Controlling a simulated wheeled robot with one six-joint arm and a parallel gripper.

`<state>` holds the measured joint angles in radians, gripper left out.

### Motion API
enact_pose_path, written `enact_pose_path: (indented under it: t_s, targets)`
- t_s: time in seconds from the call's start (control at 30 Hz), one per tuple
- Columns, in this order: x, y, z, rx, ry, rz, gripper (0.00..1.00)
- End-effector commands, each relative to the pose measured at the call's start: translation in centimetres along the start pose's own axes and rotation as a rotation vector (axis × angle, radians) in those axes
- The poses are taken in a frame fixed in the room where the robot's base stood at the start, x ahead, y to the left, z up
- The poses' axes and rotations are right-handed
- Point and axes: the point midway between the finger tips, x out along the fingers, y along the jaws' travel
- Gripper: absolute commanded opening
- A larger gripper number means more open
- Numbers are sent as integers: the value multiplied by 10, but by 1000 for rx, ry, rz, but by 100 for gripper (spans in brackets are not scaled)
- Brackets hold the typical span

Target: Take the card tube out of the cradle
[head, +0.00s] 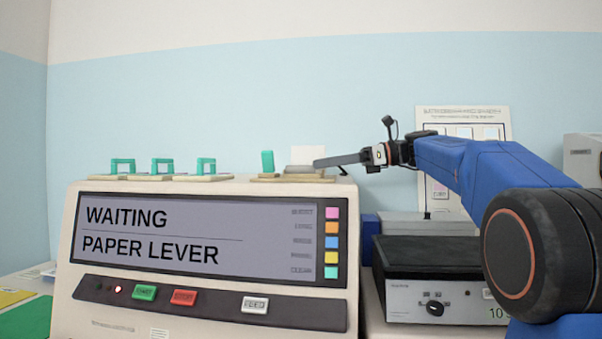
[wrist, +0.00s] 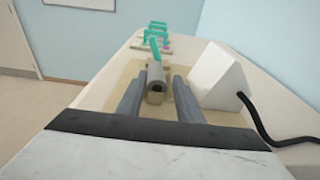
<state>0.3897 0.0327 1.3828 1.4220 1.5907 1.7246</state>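The card tube (wrist: 154,72), grey with an open round end facing me, lies in a small tan cradle (wrist: 155,97) in the wrist view. My gripper (wrist: 157,88) is open, with one dark finger on each side of the tube and gaps between. In the head view my gripper (head: 318,162) reaches in level from the right, its fingertip at the right end of the grey tube (head: 302,168). The near finger hides part of that end, so contact cannot be told there.
A teal lever (head: 267,161) stands just beyond the tube, with several teal brackets (head: 163,166) further left on the machine top. A white wedge-shaped block (wrist: 218,78) with a black cable (wrist: 262,128) sits close right of the fingers. The machine's screen (head: 205,238) reads "WAITING PAPER LEVER".

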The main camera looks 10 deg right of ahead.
Motion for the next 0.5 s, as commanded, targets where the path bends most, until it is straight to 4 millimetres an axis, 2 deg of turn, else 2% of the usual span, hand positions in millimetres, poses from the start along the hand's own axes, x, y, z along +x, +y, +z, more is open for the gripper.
enact_pose_path:
  t_s: [0.4, 0.5]
  targets:
    - [46, 2, -4, 0, 0, 1, 33]
    - [50, 2, -4, -1, 0, 0, 33]
